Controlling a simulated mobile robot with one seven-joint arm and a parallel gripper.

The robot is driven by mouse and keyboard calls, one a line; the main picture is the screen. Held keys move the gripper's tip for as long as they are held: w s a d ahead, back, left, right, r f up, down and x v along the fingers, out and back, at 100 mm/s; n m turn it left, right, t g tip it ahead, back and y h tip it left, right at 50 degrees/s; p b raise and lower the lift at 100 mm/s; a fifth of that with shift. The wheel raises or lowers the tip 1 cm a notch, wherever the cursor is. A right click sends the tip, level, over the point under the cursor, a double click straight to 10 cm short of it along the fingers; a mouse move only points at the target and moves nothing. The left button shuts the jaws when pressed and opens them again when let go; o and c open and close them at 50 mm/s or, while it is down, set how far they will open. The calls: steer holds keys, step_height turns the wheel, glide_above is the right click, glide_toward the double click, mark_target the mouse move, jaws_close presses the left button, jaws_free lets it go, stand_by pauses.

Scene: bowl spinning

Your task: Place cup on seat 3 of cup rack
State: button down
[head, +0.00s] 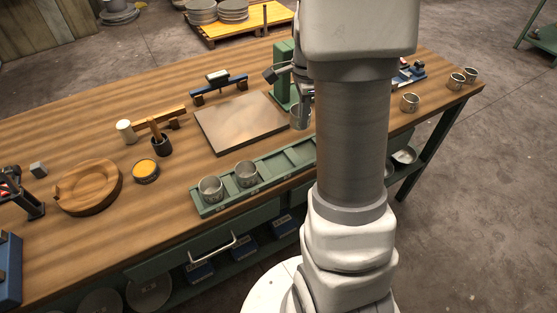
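The cup rack (222,207) is a long green tray along the front of the bench; its right part is hidden behind my arm. Two metal cups stand in its left seats, one at the left end (211,189) and one beside it (245,173). The seats to their right that show are empty. My gripper (303,98) is partly hidden behind my arm. It appears shut on a metal cup (298,118), upright near the right edge of the board and behind the rack. The fingers are small and hard to see. Other metal cups (410,102) stand at the bench's right end.
A flat board (240,122) lies behind the rack. A green upright block (284,75) stands behind my gripper. Bare bench lies between tin and rack.

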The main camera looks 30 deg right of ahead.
steer(key=s+a+f, duration=0.1)
steer(key=a, duration=0.1)
steer(key=s+a+f, duration=0.1)
steer(key=a+f, duration=0.1)
steer(key=a, duration=0.1)
steer(key=s+a+f, duration=0.1)
steer(key=a+f, duration=0.1)
steer(key=a, duration=0.1)
steer(key=shift+f, duration=0.1)
steer(key=shift+f+b, duration=0.45)
steer(key=shift+f, duration=1.45)
steer(key=shift+f, duration=0.15)
steer(key=c, duration=1.1)
jaws_free()
steer(key=shift+o, duration=0.2)
